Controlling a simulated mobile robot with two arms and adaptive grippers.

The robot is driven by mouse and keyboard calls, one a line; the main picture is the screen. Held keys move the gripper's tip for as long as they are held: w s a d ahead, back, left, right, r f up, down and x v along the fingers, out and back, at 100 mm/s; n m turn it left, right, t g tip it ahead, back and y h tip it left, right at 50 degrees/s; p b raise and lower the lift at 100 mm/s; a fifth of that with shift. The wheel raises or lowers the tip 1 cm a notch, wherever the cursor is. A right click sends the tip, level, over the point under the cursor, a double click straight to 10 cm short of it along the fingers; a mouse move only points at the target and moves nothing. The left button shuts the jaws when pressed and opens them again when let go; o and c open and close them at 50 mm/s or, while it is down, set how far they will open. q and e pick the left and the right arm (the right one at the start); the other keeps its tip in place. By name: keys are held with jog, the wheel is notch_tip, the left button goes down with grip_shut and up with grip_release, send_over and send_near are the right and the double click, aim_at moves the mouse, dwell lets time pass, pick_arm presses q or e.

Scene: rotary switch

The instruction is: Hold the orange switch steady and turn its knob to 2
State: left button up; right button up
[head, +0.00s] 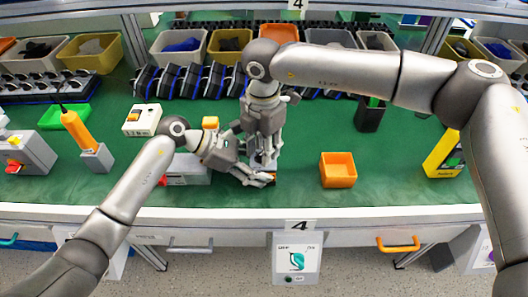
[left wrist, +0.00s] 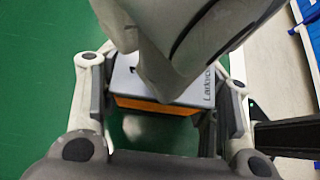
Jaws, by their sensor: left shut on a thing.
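The orange switch (left wrist: 200,92) has a grey top face with dark lettering and an orange lower body. My left gripper (head: 266,177) is shut on it near the table's front edge; in the left wrist view one finger lies on each side of it. My right gripper (head: 263,158) points down from above at the switch. In the left wrist view a right finger covers much of the top face, so the knob and its pointer are hidden. In the head view the grippers cover most of the switch. I cannot tell whether the right fingers grip the knob.
An orange open box (head: 338,170) stands right of the grippers. A yellow device (head: 443,155) is at the right. Bins line the back. Green tabletop is free around the orange box.

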jog(key=shift+r, duration=2.5)
pick_arm(q)
jog(key=o, duration=1.1)
jog(key=shift+a, duration=0.1)
jog(key=v, duration=1.2)
